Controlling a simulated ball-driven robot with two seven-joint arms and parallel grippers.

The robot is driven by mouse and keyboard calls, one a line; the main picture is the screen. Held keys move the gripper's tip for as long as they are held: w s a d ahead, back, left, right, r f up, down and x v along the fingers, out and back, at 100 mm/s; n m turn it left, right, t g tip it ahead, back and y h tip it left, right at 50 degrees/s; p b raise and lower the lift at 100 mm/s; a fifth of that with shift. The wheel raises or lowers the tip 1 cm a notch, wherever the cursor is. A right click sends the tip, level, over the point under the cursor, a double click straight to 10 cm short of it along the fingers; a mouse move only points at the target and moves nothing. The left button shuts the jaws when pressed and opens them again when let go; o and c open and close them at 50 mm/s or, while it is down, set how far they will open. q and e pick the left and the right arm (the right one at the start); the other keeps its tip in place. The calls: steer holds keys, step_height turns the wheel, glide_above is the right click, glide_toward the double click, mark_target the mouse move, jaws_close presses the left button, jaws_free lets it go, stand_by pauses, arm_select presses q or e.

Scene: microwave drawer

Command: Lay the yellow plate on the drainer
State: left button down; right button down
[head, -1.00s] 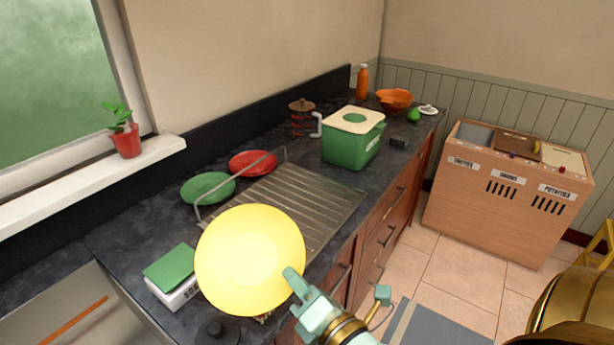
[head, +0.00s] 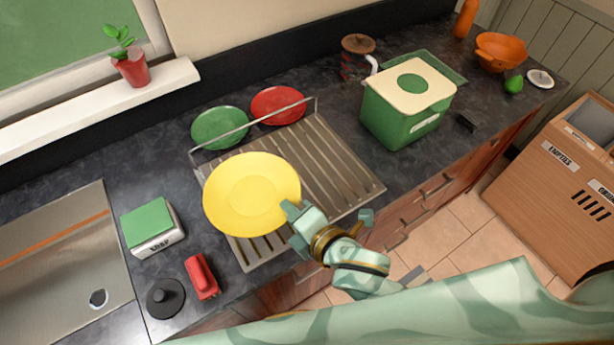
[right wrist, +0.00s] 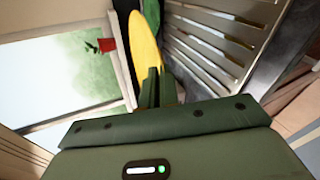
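The yellow plate (head: 250,192) is held by its right edge in my right gripper (head: 290,209), above the left part of the drainer (head: 345,178). The plate also shows edge-on in the right wrist view (right wrist: 146,48), between the fingers. The drainer is a ribbed metal rack with a wire rail along its back, and its ribs show in the right wrist view (right wrist: 215,50). The plate hides part of the drainer's left side. I cannot tell whether the plate touches the ribs. My left gripper is not in view.
A green plate (head: 219,128) and a red plate (head: 278,105) are behind the rail. A green bin with a cream lid (head: 408,100) stands right of the drainer. The soap box (head: 153,228), red item (head: 201,277) and black knob (head: 165,298) are at left, by the sink (head: 60,270).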

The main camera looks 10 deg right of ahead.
steer(key=w+d+f, duration=0.4)
steer(key=w+d, duration=0.1)
steer(key=d, duration=0.1)
steer(key=b, duration=0.2)
glide_above(327, 205)
steer(key=f, duration=0.2)
steer(key=a+f, duration=0.1)
steer(key=f, duration=0.1)
steer(key=shift+s, duration=0.35)
steer(key=shift+w+d+f, duration=0.2)
steer(key=shift+d+f, duration=0.1)
steer(key=shift+f, duration=0.25)
steer(key=f, duration=0.1)
steer(key=f+b, duration=0.1)
steer(key=f, duration=0.1)
steer(key=shift+w+d+f, duration=0.2)
steer(key=shift+f, duration=0.05)
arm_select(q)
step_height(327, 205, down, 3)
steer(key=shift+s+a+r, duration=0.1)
arm_select(e)
steer(key=c, duration=1.9)
jaws_free()
steer(key=shift+f, duration=0.1)
steer(key=shift+c, duration=0.2)
